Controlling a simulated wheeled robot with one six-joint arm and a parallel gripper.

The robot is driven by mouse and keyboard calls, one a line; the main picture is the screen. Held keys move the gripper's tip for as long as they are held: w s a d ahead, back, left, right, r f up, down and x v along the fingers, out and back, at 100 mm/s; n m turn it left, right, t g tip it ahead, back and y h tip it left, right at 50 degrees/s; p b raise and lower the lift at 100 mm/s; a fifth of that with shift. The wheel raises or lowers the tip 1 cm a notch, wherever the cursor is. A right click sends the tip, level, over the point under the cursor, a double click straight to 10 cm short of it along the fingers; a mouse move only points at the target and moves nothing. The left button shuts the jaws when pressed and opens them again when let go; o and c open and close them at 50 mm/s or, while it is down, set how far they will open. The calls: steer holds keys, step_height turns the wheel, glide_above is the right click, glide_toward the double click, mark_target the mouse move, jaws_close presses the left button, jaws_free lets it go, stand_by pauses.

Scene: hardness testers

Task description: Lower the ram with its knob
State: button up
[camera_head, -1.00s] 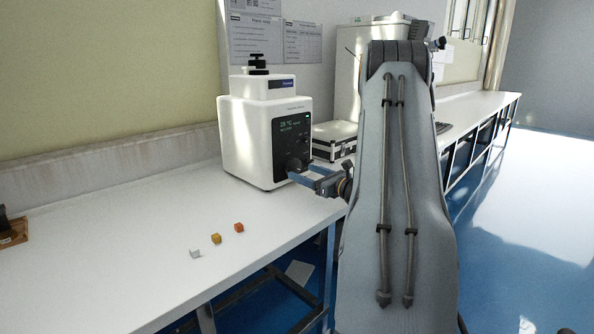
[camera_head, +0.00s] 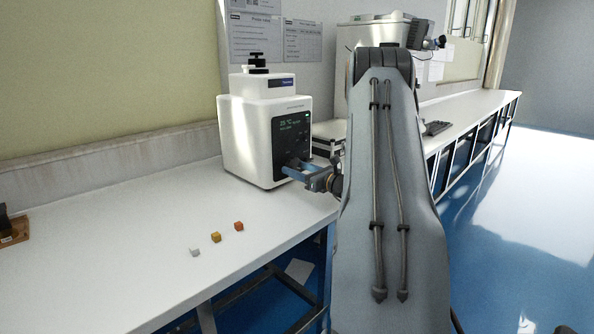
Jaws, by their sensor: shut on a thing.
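A white benchtop tester (camera_head: 248,140) stands on the white bench, with a dark front panel (camera_head: 291,135) and a small lit screen. A black stepped knob (camera_head: 258,63) stands on its top. My gripper (camera_head: 291,171), with blue fingers, reaches from the right to the lower part of the panel. It is shut on a dark knob there. The fingers and the small size hide most of that knob, so its angle cannot be made out. I cannot make out the ram itself.
A case (camera_head: 328,137) and a larger pale machine stand behind. My arm fills the centre right.

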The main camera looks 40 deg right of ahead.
steer(key=shift+n+b, duration=0.3)
steer(key=shift+b, duration=0.15)
steer(key=n+b, duration=0.4)
steer(key=b, duration=0.1)
steer(key=shift+d+f+n, duration=0.1)
steer(key=shift+f+n, duration=0.05)
steer(key=shift+n, duration=0.15)
steer(key=n+b, duration=0.6)
steer(key=b, duration=0.3)
steer(key=shift+w, duration=0.1)
steer(key=n+b, duration=0.6)
steer(key=b, duration=0.5)
steer(key=shift+n, duration=0.3)
steer(key=n+b, duration=0.3)
steer(key=b, duration=0.3)
steer(key=shift+r, duration=0.2)
steer(key=shift+n+b, duration=0.4)
steer(key=shift+r+b, duration=0.15)
steer(key=shift+b, duration=0.25)
